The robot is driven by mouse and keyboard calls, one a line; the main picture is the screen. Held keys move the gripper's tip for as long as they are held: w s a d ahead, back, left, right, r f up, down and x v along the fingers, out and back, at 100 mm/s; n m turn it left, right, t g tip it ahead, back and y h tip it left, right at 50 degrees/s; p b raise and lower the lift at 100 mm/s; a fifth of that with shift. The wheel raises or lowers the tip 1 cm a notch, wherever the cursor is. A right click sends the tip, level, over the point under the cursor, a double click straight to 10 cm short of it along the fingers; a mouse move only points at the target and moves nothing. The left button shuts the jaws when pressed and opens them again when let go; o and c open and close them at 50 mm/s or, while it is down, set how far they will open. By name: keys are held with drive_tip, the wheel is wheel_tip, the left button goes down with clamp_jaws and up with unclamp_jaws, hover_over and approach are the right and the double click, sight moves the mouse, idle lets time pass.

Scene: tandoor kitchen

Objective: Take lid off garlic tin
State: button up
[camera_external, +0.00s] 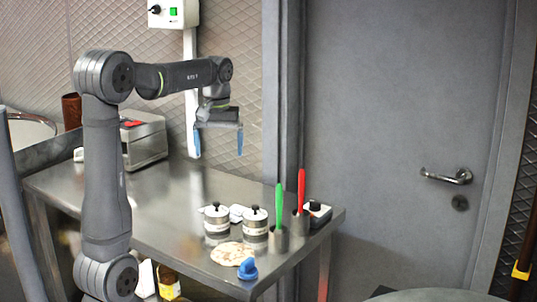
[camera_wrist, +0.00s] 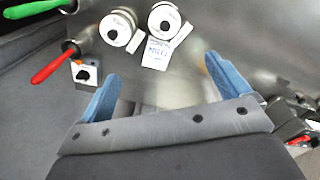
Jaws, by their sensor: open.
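Two small metal tins stand side by side on the steel table, a left tin (camera_external: 217,229) and a right tin (camera_external: 254,232). Each has a lid with a black knob on top, the left lid (camera_external: 216,210) and the right lid (camera_external: 255,213). The wrist view shows the two lids from above, one at upper left (camera_wrist: 117,28) and one at upper middle (camera_wrist: 164,18). The labels are too small to read, so I cannot tell which is garlic. My gripper (camera_external: 217,146) is open and empty, its blue fingers pointing down, high above the table and behind the tins.
A green-handled tool (camera_external: 279,206) and a red-handled tool (camera_external: 301,188) stand up right of the tins, beside a black-capped container (camera_external: 319,212). A flatbread (camera_external: 231,254) and a blue object (camera_external: 248,269) lie in front. A metal appliance (camera_external: 144,142) stands back left. The table's middle is clear.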

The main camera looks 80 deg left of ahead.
hover_over(216, 203)
drive_tip(key=shift+n, duration=0.4)
drive_tip(key=f, duration=1.1)
drive_tip(key=shift+w+d+f, duration=0.15)
drive_tip(key=shift+w+f, duration=0.15)
drive_tip(key=shift+f, duration=0.05)
drive_tip(key=shift+s+f, duration=0.15)
drive_tip(key=shift+f, duration=1.2)
drive_tip(key=shift+s+f, duration=0.1)
drive_tip(key=shift+f, duration=1.25)
drive_tip(key=shift+c, duration=0.4)
drive_tip(key=c, duration=1)
